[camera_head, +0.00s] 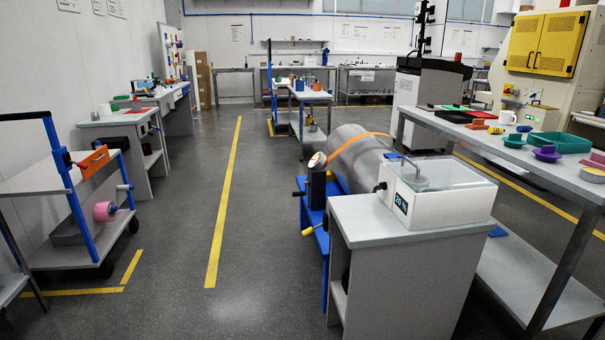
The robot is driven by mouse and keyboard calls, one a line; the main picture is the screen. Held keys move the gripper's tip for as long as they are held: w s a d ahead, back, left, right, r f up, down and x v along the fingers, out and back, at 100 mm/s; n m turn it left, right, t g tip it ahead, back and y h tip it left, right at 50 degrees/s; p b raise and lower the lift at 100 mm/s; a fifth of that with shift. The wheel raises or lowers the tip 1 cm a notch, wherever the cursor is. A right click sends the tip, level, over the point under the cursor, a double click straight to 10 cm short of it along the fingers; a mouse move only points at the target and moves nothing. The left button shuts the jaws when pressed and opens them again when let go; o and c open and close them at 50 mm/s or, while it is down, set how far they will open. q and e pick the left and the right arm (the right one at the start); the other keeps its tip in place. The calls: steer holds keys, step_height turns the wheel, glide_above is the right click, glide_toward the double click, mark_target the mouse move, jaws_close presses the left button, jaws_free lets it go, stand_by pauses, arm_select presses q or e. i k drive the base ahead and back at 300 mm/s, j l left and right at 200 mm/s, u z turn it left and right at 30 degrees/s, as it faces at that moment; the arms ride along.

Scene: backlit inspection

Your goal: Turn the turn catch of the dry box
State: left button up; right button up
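A white box (455,208) with a clear top and a dark display stands on a grey bench (352,222) at right of centre. The display seems to read 20 and a small sign. A small black part (380,187) sticks out at its left end; I cannot tell if it is the turn catch. A beige cabinet (590,72) with shut yellow double doors (541,44) stands at the far upper right. No label tells which of these is the dry box. Neither of my grippers is in view.
A blue stand with a dark device (317,182) and a large grey cylinder (352,155) are left of the white box. A long table (470,133) with cups and trays is on the right. A cart (100,175) stands left. The floor (190,235) between is clear.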

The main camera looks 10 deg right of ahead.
mark_target(383, 185)
steer(key=i+j+u, duration=0.15)
steer(key=i+u, duration=0.35)
steer(key=i, duration=1)
steer(key=i+z, duration=0.4)
steer(key=i+j+z, duration=0.25)
steer(key=i+z, duration=0.15)
steer(key=i+j+z, duration=0.35)
steer(key=i, duration=0.05)
